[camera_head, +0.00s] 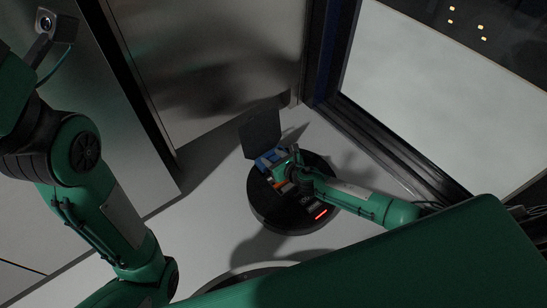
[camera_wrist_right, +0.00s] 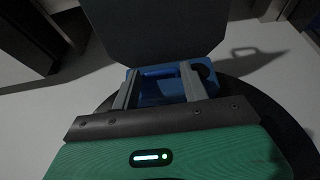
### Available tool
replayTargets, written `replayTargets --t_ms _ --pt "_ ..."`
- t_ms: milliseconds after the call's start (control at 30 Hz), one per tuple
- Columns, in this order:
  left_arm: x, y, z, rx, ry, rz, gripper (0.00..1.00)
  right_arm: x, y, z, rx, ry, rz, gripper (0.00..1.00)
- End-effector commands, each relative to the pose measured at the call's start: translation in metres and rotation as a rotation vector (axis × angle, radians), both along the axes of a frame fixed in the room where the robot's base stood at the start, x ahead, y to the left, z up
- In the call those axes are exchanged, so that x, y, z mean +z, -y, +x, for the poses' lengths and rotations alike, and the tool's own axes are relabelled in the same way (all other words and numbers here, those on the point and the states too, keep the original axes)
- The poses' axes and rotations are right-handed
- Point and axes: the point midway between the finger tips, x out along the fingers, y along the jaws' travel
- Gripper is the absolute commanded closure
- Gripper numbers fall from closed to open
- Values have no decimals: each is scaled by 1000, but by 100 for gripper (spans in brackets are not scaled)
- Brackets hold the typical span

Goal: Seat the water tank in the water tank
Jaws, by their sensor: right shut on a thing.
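The blue water tank (camera_head: 266,160) is at the back of a dark round floor machine (camera_head: 268,212), next to its raised dark lid (camera_head: 259,133). My right gripper (camera_head: 280,163) reaches in from the right over the machine. In the right wrist view, its two grey fingers (camera_wrist_right: 158,78) are shut on the blue tank (camera_wrist_right: 150,71), with the lid (camera_wrist_right: 155,32) standing just behind. The underside of the tank is hidden, so I cannot tell how deep it sits in its bay. My left arm crosses the left side of the head view, but its gripper is out of view.
A red light strip (camera_head: 321,214) glows on the machine's near right edge. Metal panels (camera_head: 215,60) stand behind and to the left, and a dark-framed window (camera_head: 440,110) is at right. The pale floor (camera_head: 215,210) left of the machine is clear.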

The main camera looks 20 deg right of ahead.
Motion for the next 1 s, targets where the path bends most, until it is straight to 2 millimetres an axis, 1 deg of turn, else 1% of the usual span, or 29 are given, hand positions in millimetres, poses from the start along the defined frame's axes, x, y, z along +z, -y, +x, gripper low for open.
replayTargets --t_ms 1000 --pt "-23 0 0 0 0 0 100 -26 0 0 0 1 0 88"
